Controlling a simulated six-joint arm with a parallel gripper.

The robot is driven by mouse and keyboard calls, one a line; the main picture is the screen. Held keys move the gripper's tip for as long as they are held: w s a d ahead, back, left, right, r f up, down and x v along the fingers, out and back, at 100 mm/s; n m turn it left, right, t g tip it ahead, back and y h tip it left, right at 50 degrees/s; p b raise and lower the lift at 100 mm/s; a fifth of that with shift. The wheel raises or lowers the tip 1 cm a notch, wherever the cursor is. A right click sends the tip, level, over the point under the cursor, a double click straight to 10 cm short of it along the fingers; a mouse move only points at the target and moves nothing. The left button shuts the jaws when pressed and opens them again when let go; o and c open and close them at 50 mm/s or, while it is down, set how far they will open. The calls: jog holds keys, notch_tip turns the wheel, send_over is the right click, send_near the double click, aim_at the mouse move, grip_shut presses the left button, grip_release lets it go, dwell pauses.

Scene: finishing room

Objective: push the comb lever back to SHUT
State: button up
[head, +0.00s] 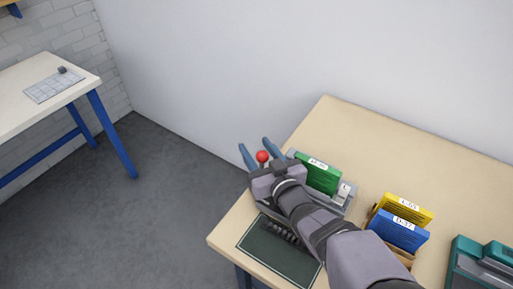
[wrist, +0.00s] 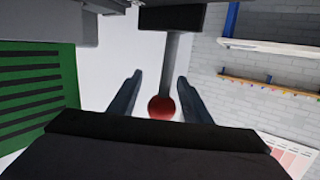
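The comb lever shows in the wrist view as a grey bar (wrist: 172,62) ending in a red ball knob (wrist: 161,107). The knob also shows in the head view (head: 262,156), at the left end of the grey binding machine (head: 346,205). My gripper (head: 255,144) is open, with its fingers on either side of the knob. In the wrist view my gripper (wrist: 160,77) shows a gap beside the knob, and the fingers do not clearly press on it. A green book (head: 317,175) stands in the machine. My arm hides much of the machine and the lever's base.
A dark green mat (head: 257,243) with a black comb lies at the table's front left. Yellow (head: 407,208) and blue (head: 397,232) books stand right of my arm, with a teal machine (head: 485,266) farther right. The wooden table (head: 345,135) is clear at the back.

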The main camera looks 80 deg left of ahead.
notch_tip(320, 180, up, 10)
dwell(0.7)
